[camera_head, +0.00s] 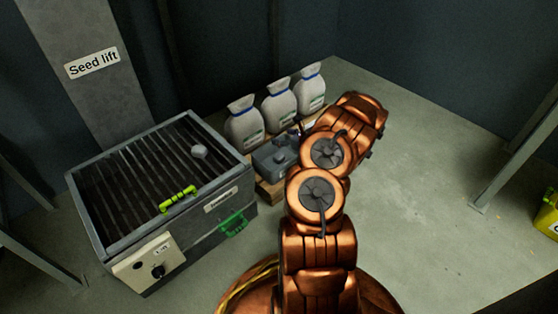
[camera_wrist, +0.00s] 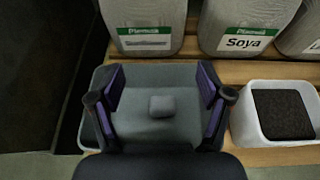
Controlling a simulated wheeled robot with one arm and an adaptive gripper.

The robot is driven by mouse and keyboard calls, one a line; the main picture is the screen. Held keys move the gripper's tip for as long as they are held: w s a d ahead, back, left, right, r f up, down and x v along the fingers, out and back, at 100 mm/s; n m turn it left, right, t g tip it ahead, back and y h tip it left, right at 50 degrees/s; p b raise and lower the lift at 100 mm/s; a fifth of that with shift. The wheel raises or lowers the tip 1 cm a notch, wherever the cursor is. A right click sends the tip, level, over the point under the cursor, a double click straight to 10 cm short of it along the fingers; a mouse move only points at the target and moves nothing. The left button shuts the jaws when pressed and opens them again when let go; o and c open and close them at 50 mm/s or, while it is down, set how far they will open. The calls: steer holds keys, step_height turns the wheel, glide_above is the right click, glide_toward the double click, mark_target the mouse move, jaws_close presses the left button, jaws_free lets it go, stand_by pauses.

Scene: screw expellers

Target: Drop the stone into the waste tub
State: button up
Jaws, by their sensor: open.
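A pale grey stone (camera_head: 199,151) lies on the dark slatted grate (camera_head: 125,172) of the grey machine at the left in the head view. A squat grey tub (camera_head: 268,168) stands on the wooden pallet to the right of the machine; it also shows in the wrist view (camera_wrist: 150,78). It carries no label that I can read. A small grey block (camera_wrist: 162,106) sits at its middle; I cannot tell whether this is a lid knob or a loose piece. My gripper (camera_wrist: 161,78) is open over the tub, with the block between its spread fingers and apart from them.
A yellow-green handled tool (camera_head: 178,198) lies on the grate's front part. Several white sacks (camera_head: 243,125) stand behind the tub, one marked Soya (camera_wrist: 243,35). A white bin (camera_wrist: 240,125) with dark contents is at right in the wrist view.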

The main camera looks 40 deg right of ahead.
steer(key=shift+s, duration=0.1)
steer(key=v, duration=1.2)
steer(key=shift+r, duration=0.15)
stand_by(0.4)
